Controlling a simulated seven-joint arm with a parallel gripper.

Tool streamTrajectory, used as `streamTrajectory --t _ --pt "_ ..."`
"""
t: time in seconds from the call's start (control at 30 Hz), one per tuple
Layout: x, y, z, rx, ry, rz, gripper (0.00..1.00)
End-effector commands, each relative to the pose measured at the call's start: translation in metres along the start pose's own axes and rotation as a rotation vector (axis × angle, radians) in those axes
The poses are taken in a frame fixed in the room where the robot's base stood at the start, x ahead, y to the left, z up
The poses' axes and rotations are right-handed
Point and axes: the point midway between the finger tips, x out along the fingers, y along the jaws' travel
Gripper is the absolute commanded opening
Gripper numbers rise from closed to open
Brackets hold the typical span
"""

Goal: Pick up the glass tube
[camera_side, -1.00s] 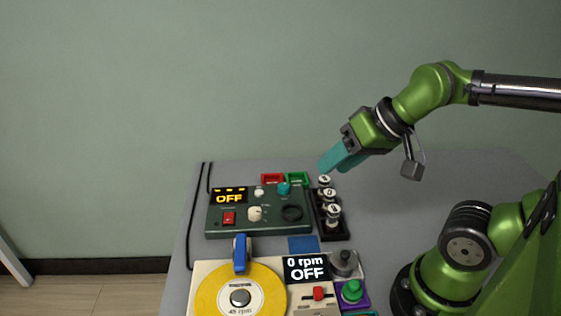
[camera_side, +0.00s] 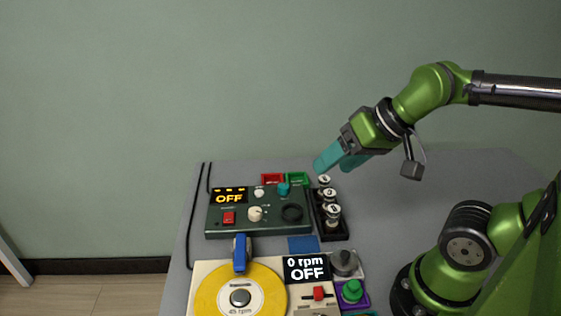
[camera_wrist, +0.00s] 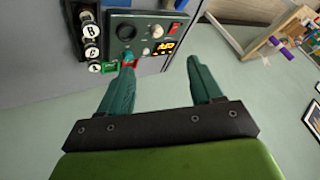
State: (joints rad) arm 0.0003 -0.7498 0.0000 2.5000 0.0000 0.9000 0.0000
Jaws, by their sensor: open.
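I cannot tell which is the glass tube; glass is not clear at this size. In the wrist view the lettered tops (camera_wrist: 92,51) show at upper left, with B and A legible. My gripper (camera_side: 333,164) is open and empty, its teal fingers above and behind the rack's far end. In the wrist view the fingertips (camera_wrist: 160,66) are wide apart, with the lettered tops left of them.
The green control box (camera_side: 240,225) reads OFF. Red (camera_side: 271,178) and green (camera_side: 298,178) trays sit behind it. A turntable with a yellow disc (camera_side: 218,295) is in front, beside a green knob (camera_side: 351,290). The grey table (camera_side: 400,200) right of the rack is clear.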

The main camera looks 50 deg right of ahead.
Motion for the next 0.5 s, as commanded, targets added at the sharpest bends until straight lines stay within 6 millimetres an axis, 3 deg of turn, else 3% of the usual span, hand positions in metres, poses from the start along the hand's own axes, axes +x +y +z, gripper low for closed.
streamTrajectory --t 0.23,0.5 --pt "0.026 0.017 -0.01 0.018 -0.122 0.086 0.65" --pt "0.061 0.064 -0.033 -0.185 -0.445 0.257 0.65"
